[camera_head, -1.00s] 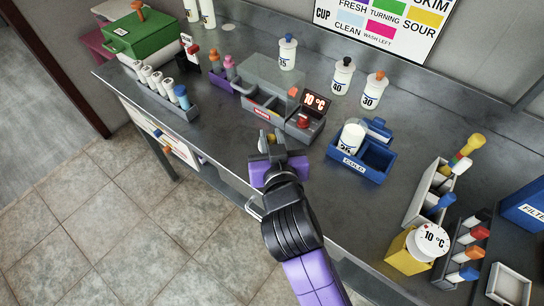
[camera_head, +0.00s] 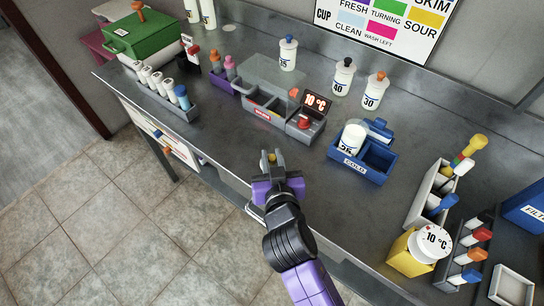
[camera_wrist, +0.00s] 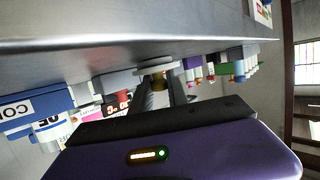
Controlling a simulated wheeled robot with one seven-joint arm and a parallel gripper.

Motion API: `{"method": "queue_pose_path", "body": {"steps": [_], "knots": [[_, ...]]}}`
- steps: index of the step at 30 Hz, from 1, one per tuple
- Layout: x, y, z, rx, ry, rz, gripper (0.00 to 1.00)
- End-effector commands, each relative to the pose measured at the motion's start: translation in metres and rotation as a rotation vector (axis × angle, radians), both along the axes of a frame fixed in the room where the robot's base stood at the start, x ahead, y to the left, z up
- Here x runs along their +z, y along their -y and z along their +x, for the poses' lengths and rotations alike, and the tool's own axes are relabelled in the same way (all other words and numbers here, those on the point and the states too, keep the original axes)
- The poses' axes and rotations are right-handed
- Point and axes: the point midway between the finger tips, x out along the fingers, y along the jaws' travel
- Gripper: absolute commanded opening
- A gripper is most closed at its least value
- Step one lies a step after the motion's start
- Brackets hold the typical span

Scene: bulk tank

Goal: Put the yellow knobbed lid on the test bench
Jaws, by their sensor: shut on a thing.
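My gripper (camera_head: 273,165) is shut on the yellow knob of the lid (camera_head: 271,156), over the front strip of the steel bench (camera_head: 222,137). In the wrist view, the knob (camera_wrist: 160,81) shows dark yellow between the two fingertips (camera_wrist: 164,92).
A grey rack of vials (camera_head: 180,108) is at the left. Bench in front of the heater is clear.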

Motion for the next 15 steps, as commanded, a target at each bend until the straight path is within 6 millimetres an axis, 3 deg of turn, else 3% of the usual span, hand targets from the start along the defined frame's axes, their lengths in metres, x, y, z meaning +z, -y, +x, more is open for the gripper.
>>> {"method": "queue_pose_path", "body": {"steps": [1,2,5,15], "knots": [[-0.0033,0.0001,0.0001,0.000,0.000,0.000,0.00],[-0.0029,0.0001,0.0001,0.000,0.000,0.000,0.22],[-0.0019,0.0001,0.0001,0.000,0.000,0.000,0.41],[-0.0005,0.0000,0.0000,0.000,0.000,0.000,0.42]]}}
